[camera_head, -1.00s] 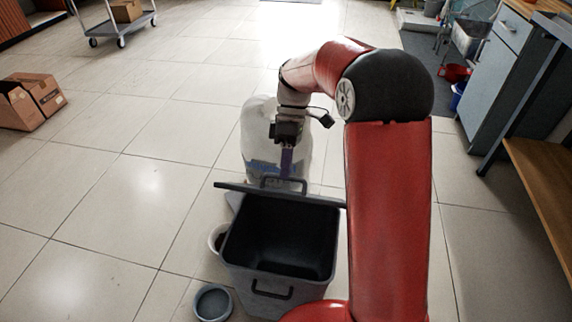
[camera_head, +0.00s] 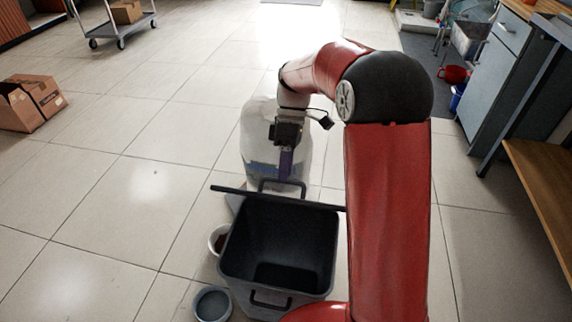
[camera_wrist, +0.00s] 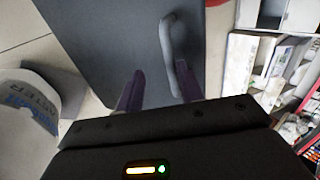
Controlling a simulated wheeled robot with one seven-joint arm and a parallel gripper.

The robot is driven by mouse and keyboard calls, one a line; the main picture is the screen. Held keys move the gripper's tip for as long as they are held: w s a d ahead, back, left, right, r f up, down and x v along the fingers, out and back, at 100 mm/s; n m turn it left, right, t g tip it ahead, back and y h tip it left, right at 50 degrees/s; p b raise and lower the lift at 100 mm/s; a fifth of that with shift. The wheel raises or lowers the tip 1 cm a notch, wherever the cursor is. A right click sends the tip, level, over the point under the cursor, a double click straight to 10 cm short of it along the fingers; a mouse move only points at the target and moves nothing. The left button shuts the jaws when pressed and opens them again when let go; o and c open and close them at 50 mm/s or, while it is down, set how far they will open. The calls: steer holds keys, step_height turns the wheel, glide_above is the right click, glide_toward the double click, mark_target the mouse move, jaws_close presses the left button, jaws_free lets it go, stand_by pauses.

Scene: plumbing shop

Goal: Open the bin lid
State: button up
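The dark grey bin (camera_head: 328,262) stands on the floor in the head view, its inside open to view and looking empty. Its lid (camera_head: 234,190) is raised at the far side and shows nearly edge-on. The lid's panel also fills the upper middle of the wrist view (camera_wrist: 105,45). The lid handle (camera_head: 283,183) is a dark loop, seen near the fingers in the wrist view (camera_wrist: 170,50). My gripper (camera_head: 286,168) is at the handle beyond the lid. Its purple fingers (camera_wrist: 159,90) are apart, with the handle close by the right finger; contact is unclear.
A large whitish container (camera_head: 256,135) stands just behind the lid. A white bowl (camera_head: 217,238) and a grey bowl (camera_head: 212,303) sit left of the bin. A workbench (camera_head: 540,175) is at right. The floor at left is mostly clear.

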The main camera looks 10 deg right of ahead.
steer(key=w+d+r, duration=0.2)
steer(key=w+r, duration=0.2)
steer(key=w, duration=0.3)
steer(key=shift+w+d, duration=0.3)
steer(key=shift+d, duration=0.05)
stand_by(0.4)
steer(key=shift+r, duration=0.1)
stand_by(0.4)
